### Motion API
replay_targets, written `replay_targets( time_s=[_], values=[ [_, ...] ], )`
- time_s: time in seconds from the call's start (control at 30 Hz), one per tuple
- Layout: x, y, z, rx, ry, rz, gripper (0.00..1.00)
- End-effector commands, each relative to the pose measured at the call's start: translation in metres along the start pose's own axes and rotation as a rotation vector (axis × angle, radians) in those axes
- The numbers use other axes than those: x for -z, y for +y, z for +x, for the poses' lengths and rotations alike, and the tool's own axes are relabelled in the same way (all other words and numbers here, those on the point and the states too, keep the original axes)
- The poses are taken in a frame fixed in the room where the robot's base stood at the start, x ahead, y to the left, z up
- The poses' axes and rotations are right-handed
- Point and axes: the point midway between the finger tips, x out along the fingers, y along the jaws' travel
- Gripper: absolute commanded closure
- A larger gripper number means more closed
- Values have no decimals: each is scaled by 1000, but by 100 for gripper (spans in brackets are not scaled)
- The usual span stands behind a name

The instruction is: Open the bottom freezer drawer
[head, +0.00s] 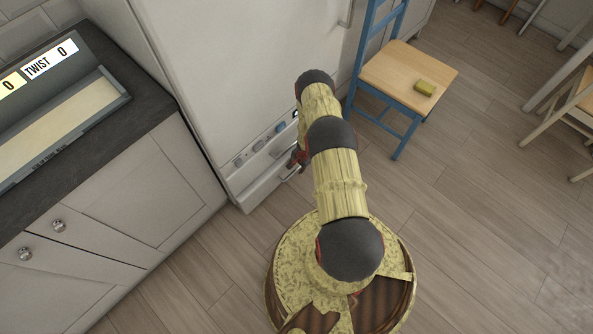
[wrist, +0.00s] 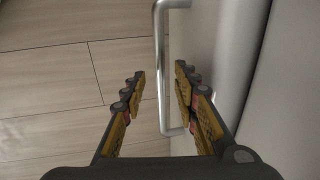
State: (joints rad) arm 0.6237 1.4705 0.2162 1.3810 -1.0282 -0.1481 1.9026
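The tall white fridge-freezer (head: 235,70) stands against the units in the head view. Its bottom freezer drawer (head: 262,186) is low at the floor, and I see no clear gap showing it pulled out. A silver bar handle (wrist: 160,60) runs down the middle of the wrist view, beside a pale front panel (wrist: 203,50). My gripper (wrist: 160,90) is open, with one finger on each side of the bar. Neither finger clearly touches it. In the head view my gripper (head: 298,160) is low by the drawer front, partly hidden by my arm.
Grey cupboards (head: 150,195) with a dark worktop (head: 150,98) are at left.

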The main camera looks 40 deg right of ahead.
Motion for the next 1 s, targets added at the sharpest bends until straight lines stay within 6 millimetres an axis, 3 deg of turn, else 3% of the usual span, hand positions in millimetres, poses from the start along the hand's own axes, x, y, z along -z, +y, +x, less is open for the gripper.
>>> replay_targets(
  time_s=[0.03,0.2,0.5,1.0],
  values=[
    [-1,1,10,-1,-1,-2,70],
    [0,0,21,0,0,-2,70],
    [0,0,22,0,0,-1,70],
    [0,0,22,0,0,-1,98]
  ],
)
